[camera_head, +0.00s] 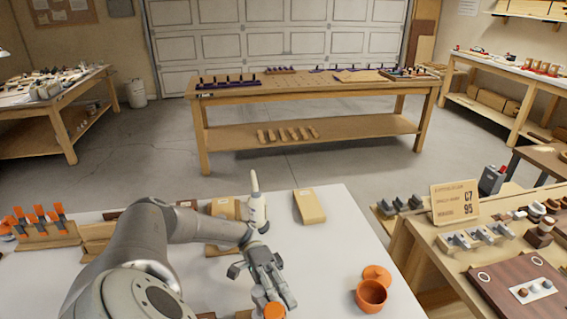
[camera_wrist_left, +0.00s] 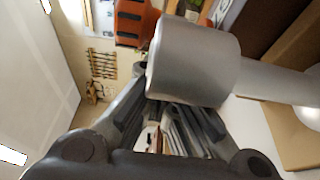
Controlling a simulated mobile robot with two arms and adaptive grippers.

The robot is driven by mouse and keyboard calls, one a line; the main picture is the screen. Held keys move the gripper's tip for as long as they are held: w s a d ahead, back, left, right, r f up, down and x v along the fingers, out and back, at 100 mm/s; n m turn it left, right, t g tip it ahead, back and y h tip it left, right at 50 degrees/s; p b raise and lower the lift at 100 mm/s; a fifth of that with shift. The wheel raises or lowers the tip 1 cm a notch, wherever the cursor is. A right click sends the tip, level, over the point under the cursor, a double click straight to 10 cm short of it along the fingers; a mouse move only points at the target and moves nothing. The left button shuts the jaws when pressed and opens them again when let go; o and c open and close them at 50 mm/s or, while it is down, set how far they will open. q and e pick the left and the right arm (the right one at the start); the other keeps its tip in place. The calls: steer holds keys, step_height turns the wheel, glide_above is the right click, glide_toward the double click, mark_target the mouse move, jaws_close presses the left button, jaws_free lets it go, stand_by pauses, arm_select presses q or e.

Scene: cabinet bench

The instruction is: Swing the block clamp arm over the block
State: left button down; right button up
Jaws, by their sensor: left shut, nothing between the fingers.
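My left gripper (camera_head: 272,288) is shut and empty, low over the white bench top near the bottom edge of the head view. In the left wrist view its dark fingers (camera_wrist_left: 175,130) are close together. A thick grey cylinder with a bar (camera_wrist_left: 195,60) lies just beyond them; I cannot tell whether it is the clamp arm. A small orange part (camera_head: 273,311) shows by the fingertips; I cannot tell whether they touch. A pale wooden block (camera_head: 310,206) lies beyond the gripper. The clamp and its block cannot be made out for certain. My right gripper is not in view.
An orange pot (camera_head: 371,296) and its orange lid (camera_head: 377,273) stand right of the gripper. A wooden rack with orange clips (camera_head: 45,234) is at the far left. Another wooden piece (camera_head: 222,208) lies behind my arm. The right bench (camera_head: 430,258) is crowded.

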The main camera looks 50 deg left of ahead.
arm_select(q)
steer(key=shift+s+m+g, duration=0.2)
steer(key=shift+m+g, duration=0.2)
steer(key=shift+g, duration=0.2)
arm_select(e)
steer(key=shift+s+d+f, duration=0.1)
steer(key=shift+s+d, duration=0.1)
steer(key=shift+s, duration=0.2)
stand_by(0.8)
arm_select(q)
steer(key=shift+d, duration=0.1)
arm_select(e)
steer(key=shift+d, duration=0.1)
